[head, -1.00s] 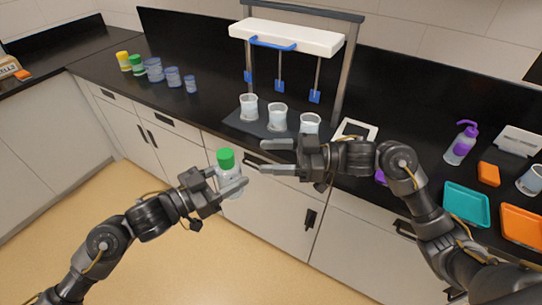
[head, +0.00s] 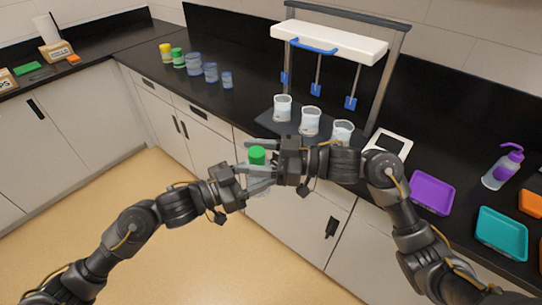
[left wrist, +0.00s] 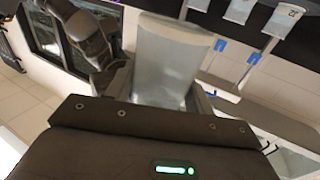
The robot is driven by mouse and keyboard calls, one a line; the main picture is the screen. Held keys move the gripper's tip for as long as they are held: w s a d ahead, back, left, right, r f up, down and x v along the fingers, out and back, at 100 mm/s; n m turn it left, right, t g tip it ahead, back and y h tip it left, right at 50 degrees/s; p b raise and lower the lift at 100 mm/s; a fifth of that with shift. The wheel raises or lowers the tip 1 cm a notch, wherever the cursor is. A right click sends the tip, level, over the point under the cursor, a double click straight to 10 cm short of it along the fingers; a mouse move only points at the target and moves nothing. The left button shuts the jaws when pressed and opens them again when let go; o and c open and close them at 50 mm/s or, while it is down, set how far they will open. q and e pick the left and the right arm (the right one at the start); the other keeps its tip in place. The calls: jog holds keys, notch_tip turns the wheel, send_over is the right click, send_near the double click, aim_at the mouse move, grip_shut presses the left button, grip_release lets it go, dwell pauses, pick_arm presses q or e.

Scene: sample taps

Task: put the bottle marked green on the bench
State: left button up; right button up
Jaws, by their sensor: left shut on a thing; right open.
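A clear bottle with a green cap (head: 257,156) is held upright in front of the bench cabinets, off the bench. My left gripper (head: 260,181) is shut on its body, which is mostly hidden by fingers. The pale bottle body (left wrist: 168,55) fills the middle of the left wrist view. My right gripper (head: 250,156) is open, its fingers on either side of the cap in the head view; I cannot tell whether they touch it. The black bench (head: 240,110) runs behind. Another green-capped jar (head: 178,58) stands on it at the back left.
A yellow-capped jar (head: 166,53) and several blue-grey containers (head: 194,64) stand on the bench's left part. Beakers (head: 310,121) stand under a stirrer rack (head: 330,42). A purple tray (head: 431,193), teal tray (head: 501,233) and wash bottle (head: 503,167) are at right. Bench between containers and beakers is clear.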

jog(key=shift+a, duration=0.6)
jog(key=c, duration=1.1)
pick_arm(q)
jog(key=o, duration=1.1)
jog(key=shift+c, duration=0.2)
jog(key=shift+a, duration=0.1)
